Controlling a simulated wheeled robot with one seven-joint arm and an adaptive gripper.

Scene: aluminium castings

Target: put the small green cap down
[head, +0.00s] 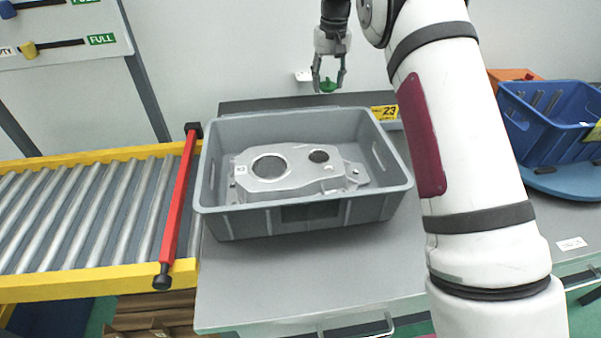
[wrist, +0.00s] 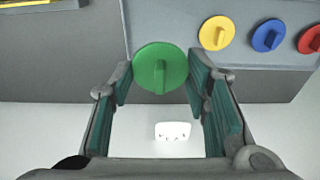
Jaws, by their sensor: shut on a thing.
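The small green cap (wrist: 160,68) is a round disc with a raised grip bar. My gripper (wrist: 160,84) is shut on it, with a finger at each side. In the head view, my gripper (head: 328,80) hangs fingers down above the back edge of the grey crate, and the green cap (head: 328,87) shows between its fingertips. The cap appears to be in the air, apart from the crate and table.
The grey crate (head: 300,220) holds an aluminium casting (head: 290,172). Yellow (wrist: 216,33), blue (wrist: 268,36) and red (wrist: 311,40) caps lie on a grey surface. A roller conveyor (head: 85,210) with a red bar (head: 180,205) is left; a blue bin (head: 545,135) is right.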

